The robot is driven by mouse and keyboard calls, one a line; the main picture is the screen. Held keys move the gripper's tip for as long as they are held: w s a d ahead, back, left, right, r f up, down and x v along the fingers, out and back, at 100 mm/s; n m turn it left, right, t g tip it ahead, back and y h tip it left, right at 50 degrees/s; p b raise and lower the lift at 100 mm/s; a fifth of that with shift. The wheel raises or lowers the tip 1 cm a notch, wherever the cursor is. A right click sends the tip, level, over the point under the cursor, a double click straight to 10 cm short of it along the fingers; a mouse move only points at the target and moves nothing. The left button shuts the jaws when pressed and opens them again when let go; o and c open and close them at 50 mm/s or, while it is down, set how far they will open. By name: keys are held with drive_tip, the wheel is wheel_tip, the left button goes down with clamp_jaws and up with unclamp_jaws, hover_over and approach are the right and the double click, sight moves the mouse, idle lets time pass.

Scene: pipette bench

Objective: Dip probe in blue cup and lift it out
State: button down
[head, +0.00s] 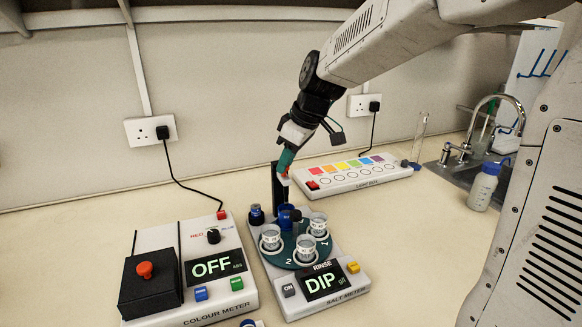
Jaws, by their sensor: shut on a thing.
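The salt meter (333,293) stands at the front middle, and its display (322,281) reads "DIP". Its round dark teal turntable (277,254) carries clear cups (271,238), (318,224) and (305,248). A blue item (285,217), apparently the blue cup, is at the back of the turntable, partly hidden by a dark piece in front. My gripper (286,165) is above and behind it, pointing down at the top of a black upright post (278,188). It is shut, but what it grips is too small to make out. The probe's tip cannot be told apart.
A colour meter (195,265) showing "OFF" stands at left, with a black box (150,288). A strip with coloured squares (352,172) lies behind at right. A wash bottle (484,187) and tap (510,105) are far right. Bare bench lies right of the salt meter.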

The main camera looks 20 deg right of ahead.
drive_tip(key=shift+r, duration=0.25)
drive_tip(key=c, duration=1.5)
unclamp_jaws()
drive_tip(key=v, duration=0.7)
drive_tip(key=shift+s+d+r, duration=0.1)
drive_tip(key=shift+s+r, duration=0.05)
drive_tip(key=shift+r, duration=0.15)
